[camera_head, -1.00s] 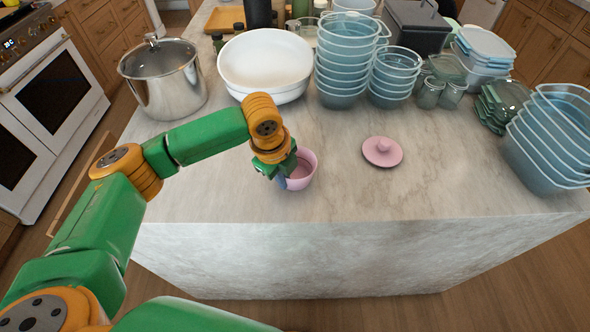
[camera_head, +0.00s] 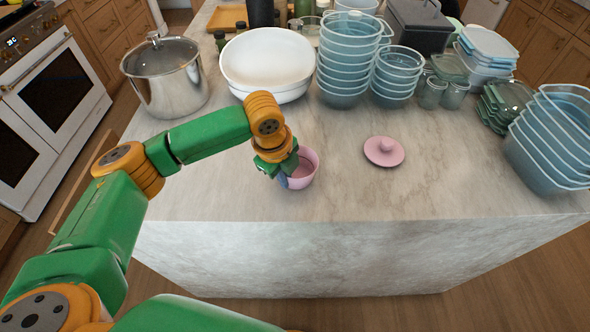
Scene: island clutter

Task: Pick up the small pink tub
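The small pink tub (camera_head: 308,172) stands upright and without a lid on the marble island top, near its front edge. My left gripper (camera_head: 284,176) is at the tub's left side, with a finger against or very near its wall. The tub and the wrist hide the other finger, so I cannot tell whether it grips the wall. A pink lid with a knob (camera_head: 384,151) lies on the counter to the right of the tub. My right gripper is not in view.
A steel pot (camera_head: 168,80) and a large white bowl (camera_head: 267,62) stand behind my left arm. Stacked blue containers (camera_head: 343,75) stand behind the tub, and more (camera_head: 548,145) stand at the right edge. The marble counter (camera_head: 420,195) is clear around the lid.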

